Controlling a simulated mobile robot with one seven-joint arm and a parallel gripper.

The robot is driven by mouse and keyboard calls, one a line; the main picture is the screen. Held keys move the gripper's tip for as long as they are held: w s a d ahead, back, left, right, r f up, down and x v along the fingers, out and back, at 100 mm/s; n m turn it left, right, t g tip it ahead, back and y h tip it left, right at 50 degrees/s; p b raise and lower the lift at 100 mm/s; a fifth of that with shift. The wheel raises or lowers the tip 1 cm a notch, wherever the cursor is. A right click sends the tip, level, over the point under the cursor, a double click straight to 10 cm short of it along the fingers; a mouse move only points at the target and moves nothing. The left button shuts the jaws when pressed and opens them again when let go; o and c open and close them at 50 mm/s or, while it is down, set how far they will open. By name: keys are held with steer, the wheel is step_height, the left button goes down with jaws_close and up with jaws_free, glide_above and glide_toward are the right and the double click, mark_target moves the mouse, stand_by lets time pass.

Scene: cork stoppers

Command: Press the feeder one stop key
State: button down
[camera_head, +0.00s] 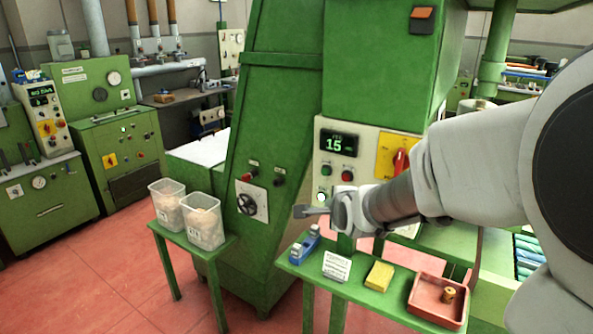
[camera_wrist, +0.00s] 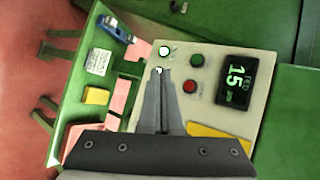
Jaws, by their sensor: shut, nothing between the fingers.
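The green machine's control panel (camera_head: 365,150) has a green button (camera_head: 326,170) and a red button (camera_head: 347,176) under a display reading 15. Below them is a round white key (camera_head: 321,197). In the wrist view the green button (camera_wrist: 197,60), red button (camera_wrist: 190,86) and white key (camera_wrist: 165,50) are all visible. A second small pale spot (camera_wrist: 158,71) shows right at my fingertips, partly hidden. Labels are too small to read. My gripper (camera_head: 304,211) is shut and empty in front of the panel's lower part; in the wrist view its tips (camera_wrist: 160,74) lie beside the white key. I cannot tell whether they touch the panel.
A yellow plate with a red rotary switch (camera_head: 400,160) is right of the display. Below stands a green table with a blue tool (camera_head: 305,246), a white card (camera_head: 337,267), a yellow block (camera_head: 379,276) and a red tray (camera_head: 420,308). Two clear bins (camera_head: 203,235) stand left.

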mark_target(346, 177)
steer(key=shift+w+a+r+m+t, duration=0.1)
steer(key=shift+w+a+m+t, duration=0.4)
steer(key=shift+m, duration=0.5)
steer(key=shift+w+d+p, duration=0.4)
steer(key=shift+w+d, duration=0.5)
steer(key=shift+w, duration=0.3)
steer(key=shift+w+d+p, duration=0.4)
steer(key=shift+w+d, duration=0.5)
steer(key=shift+w, duration=0.25)
steer(key=shift+w+d+p, duration=0.4)
steer(key=shift+w+d, duration=0.5)
steer(key=shift+w, duration=0.3)
steer(key=shift+w, duration=0.1)
steer(key=shift+w+d, duration=0.2)
steer(key=shift+d, duration=0.05)
steer(key=shift+w+d+p, duration=0.25)
steer(key=shift+w+p, duration=0.1)
steer(key=shift+p, duration=0.1)
steer(key=shift+s+a, duration=0.5)
steer(key=shift+s, duration=0.15)
